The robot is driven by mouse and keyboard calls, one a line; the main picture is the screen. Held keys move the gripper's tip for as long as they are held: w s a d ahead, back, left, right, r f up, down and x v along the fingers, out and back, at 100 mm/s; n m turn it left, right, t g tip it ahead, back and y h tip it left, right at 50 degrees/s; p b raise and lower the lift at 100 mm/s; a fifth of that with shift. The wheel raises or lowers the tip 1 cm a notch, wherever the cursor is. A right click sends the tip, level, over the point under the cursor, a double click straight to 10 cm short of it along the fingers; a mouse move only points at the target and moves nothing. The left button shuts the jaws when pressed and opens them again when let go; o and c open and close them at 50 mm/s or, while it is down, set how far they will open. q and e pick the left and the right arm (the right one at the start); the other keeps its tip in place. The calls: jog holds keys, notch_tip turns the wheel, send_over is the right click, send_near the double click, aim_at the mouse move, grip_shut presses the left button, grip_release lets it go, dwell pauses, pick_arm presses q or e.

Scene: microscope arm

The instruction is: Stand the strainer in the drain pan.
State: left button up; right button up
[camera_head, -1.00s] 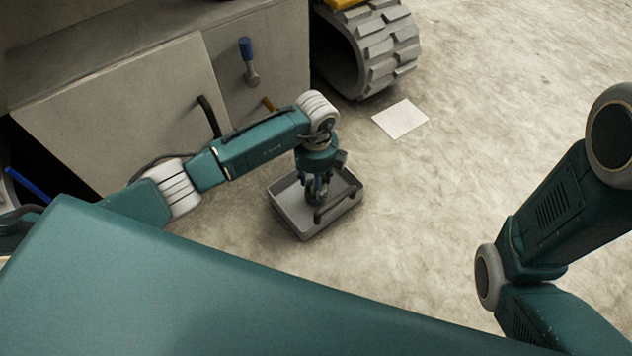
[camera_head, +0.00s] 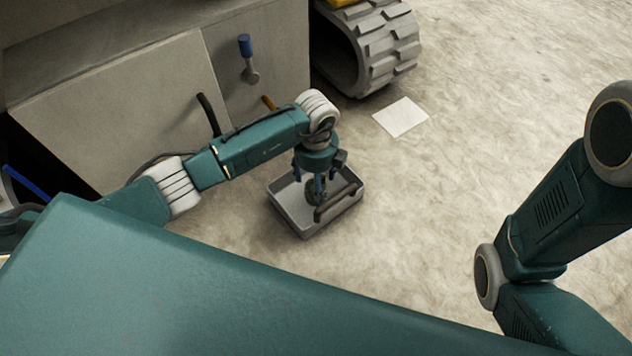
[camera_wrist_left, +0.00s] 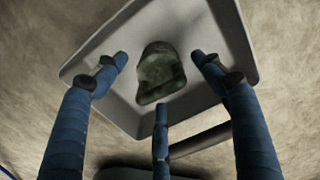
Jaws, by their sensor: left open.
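The strainer (camera_head: 316,191) is a small dark green, mottled piece inside the grey drain pan (camera_head: 290,213). It looks upright in the head view, partly hidden by my fingers. In the wrist view the strainer (camera_wrist_left: 160,73) rests on the floor of the pan (camera_wrist_left: 222,50), clear of the walls. My left gripper (camera_head: 322,183) is over the pan, pointing down. Its three blue fingers (camera_wrist_left: 163,85) are spread open around and above the strainer, with visible gaps. My right arm shows at the right, but its gripper is out of view.
A dark bar handle (camera_head: 336,202) runs along the pan's near right side. A grey cabinet (camera_head: 120,105) with levers stands behind on the left. A rubber track (camera_head: 388,45) and a white sheet (camera_head: 401,117) are beyond the pan. The floor to the right is clear.

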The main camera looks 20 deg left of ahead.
pick_arm(q)
notch_tip(320, 180, up, 11)
jog(key=shift+f, duration=0.1)
jog(key=shift+r, duration=0.4)
